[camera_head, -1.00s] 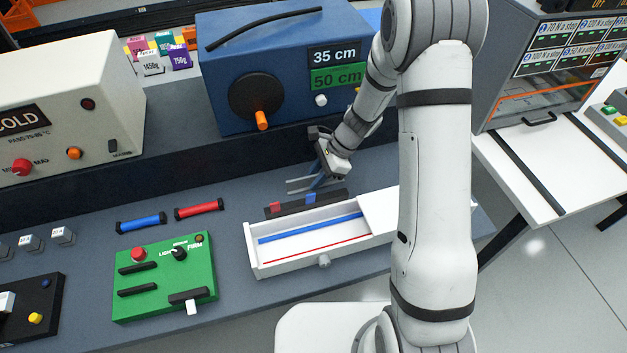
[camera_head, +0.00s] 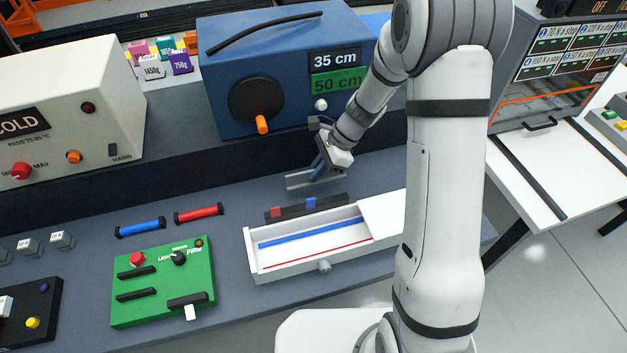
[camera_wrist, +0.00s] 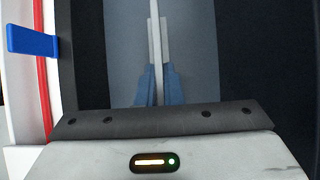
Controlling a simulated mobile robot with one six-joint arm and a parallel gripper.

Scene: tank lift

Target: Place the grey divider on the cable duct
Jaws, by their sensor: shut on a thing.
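My gripper (camera_head: 319,167) is shut on the grey divider (camera_head: 298,181), a thin light-grey strip, behind the dark rack and cable duct. In the wrist view, the blue fingers (camera_wrist: 157,88) pinch the divider (camera_wrist: 155,30) from both sides, and it points away from the wrist. The cable duct (camera_head: 262,272) is a long white open trough in front of the rack, with a blue cable and a thinner red cable lying along it. The divider is apart from the duct. My arm hides part of the duct's right end.
A dark rack (camera_head: 327,204) with a red tab and a blue tab stands right behind the duct. The blue box (camera_head: 225,75) with an orange-handled crank is behind my gripper. A green control panel (camera_head: 150,300) is left of the duct. Blue and red rods lie behind that panel.

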